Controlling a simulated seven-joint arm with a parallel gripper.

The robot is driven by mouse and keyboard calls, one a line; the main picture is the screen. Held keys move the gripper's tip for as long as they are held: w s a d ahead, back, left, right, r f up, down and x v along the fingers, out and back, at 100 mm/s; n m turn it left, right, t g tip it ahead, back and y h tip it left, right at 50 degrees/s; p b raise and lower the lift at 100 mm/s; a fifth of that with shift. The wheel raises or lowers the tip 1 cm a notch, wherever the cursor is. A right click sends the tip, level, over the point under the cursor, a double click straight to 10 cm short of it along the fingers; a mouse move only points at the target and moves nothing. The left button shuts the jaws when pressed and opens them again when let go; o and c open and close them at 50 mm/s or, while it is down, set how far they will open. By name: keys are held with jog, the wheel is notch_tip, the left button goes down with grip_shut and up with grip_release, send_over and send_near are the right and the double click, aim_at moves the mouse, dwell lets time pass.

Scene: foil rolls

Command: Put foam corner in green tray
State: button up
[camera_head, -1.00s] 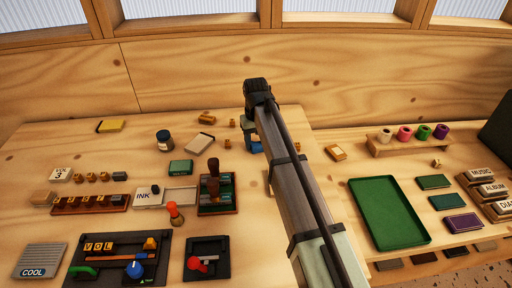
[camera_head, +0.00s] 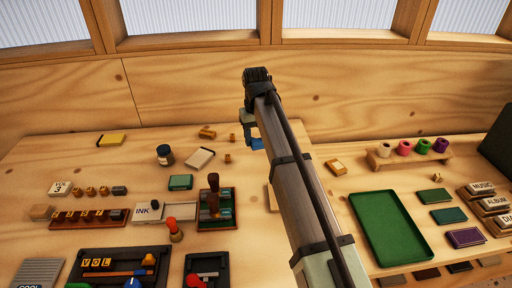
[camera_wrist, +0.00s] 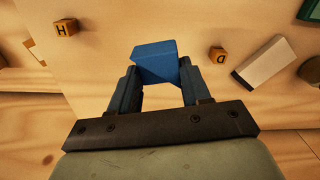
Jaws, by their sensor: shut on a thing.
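The foam corner is a bright blue, angular block (camera_wrist: 155,60) held between the fingertips in the wrist view. In the head view a small blue part of it (camera_head: 257,143) shows beside my arm. My gripper (camera_wrist: 160,82) is shut on it, above the wooden table; the exact height is hard to tell. In the head view my gripper (camera_head: 250,128) is partly hidden behind my arm. The green tray (camera_head: 391,228) is a flat, rimmed, empty tray at the right, to the right of my arm and well apart from the gripper.
A rack with coloured rolls (camera_head: 405,153) stands behind the tray. Green and purple pads (camera_head: 448,215) lie to its right. Stamps, an ink pad and panels crowd the left.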

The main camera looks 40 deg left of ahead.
jog(key=shift+r, duration=0.9)
jog(key=shift+w+d, duration=0.25)
jog(key=shift+w, duration=0.05)
jog(key=w+d+f+m, duration=0.2)
jog(key=w+d, duration=0.7)
jog(key=w, duration=0.1)
send_over(378, 209)
notch_tip(378, 209, down, 11)
jog(key=shift+s+f, duration=0.1)
jog(key=shift+f, duration=5)
